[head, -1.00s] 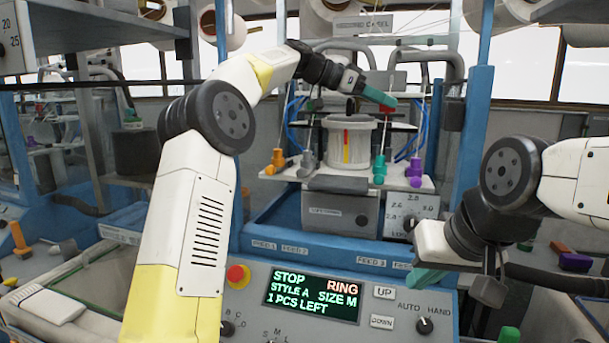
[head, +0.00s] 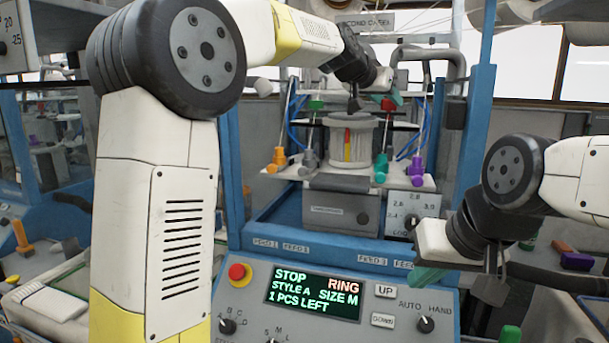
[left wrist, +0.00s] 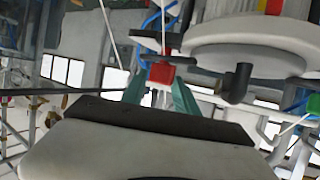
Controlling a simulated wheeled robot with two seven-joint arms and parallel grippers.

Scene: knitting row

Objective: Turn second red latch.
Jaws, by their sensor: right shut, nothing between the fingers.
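A red latch (head: 387,104) sits on the right side of the machine's upper ring, beside the white cylinder (head: 352,140). My left gripper (head: 393,98) is at this latch, its teal fingers close to it. In the left wrist view the red latch (left wrist: 162,73) shows between the spread fingertips (left wrist: 160,90); I cannot tell whether they touch it. A green latch (head: 316,103) is on the left side of the ring. My right gripper (head: 430,278) is low on the right, shut and empty, away from the latches.
Orange, grey, teal and purple feeder parts (head: 416,168) stand around the cylinder. A dark elbow-shaped part (left wrist: 237,85) is close to the latch. The control panel (head: 232,308) is in front, with a red button (head: 238,273) and a screen reading STOP. Blue posts (head: 474,130) flank the machine.

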